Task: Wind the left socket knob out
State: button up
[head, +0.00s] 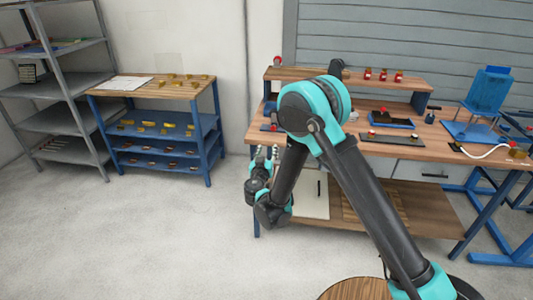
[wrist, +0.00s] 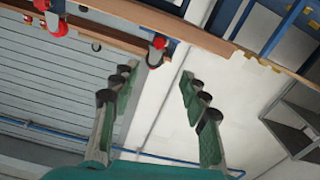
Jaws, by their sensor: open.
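I cannot tell for sure which item is the left socket knob. In the wrist view, a red-topped grey fitting (wrist: 157,48) sits by the end of a wooden board, beyond my fingertips. A larger red and grey fitting (wrist: 50,20) shows at the upper left. In the head view, a small red-topped part (head: 277,61) stands at the left end of the raised shelf. My gripper (head: 268,154) hangs beside the left end of the workbench. In the wrist view my gripper (wrist: 158,82) is open, with nothing between its fingers and apart from both fittings.
The wooden workbench (head: 440,146) carries a blue stand (head: 487,92), a dark tray (head: 391,119) and several red parts on its raised shelf (head: 300,76). A blue shelf unit (head: 210,130) and grey rack (head: 85,85) stand left. The floor (head: 130,235) between is clear.

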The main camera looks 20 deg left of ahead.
jog(key=shift+s+d, duration=0.15)
jog(key=shift+s, duration=0.5)
send_near(273, 129)
jog(key=x, duration=0.8)
jog(key=shift+w+f, duration=0.1)
jog(key=shift+w, duration=0.05)
jog(key=shift+c, duration=0.4)
jog(key=shift+n, duration=0.3)
grip_shut()
